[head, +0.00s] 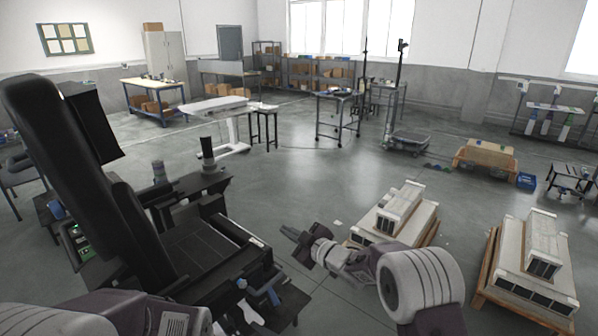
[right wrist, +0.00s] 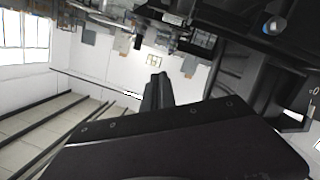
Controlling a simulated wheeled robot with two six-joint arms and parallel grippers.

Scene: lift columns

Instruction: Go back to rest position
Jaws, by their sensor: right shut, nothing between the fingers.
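My right gripper (head: 288,234) reaches out over the floor, just right of the black padded chair (head: 197,238). It is shut and empty. In the right wrist view its dark fingers (right wrist: 157,92) lie together, with nothing between them. My left gripper is not in view; only pale and dark arm parts show along the bottom left of the head view.
The black chair, with its tall backrest, fills the left foreground, close to my right gripper. Pallets with boxed units (head: 400,212) (head: 542,245) stand at right. A white lift table (head: 215,106) and a wheeled cart (head: 336,95) stand farther back. The middle floor is open.

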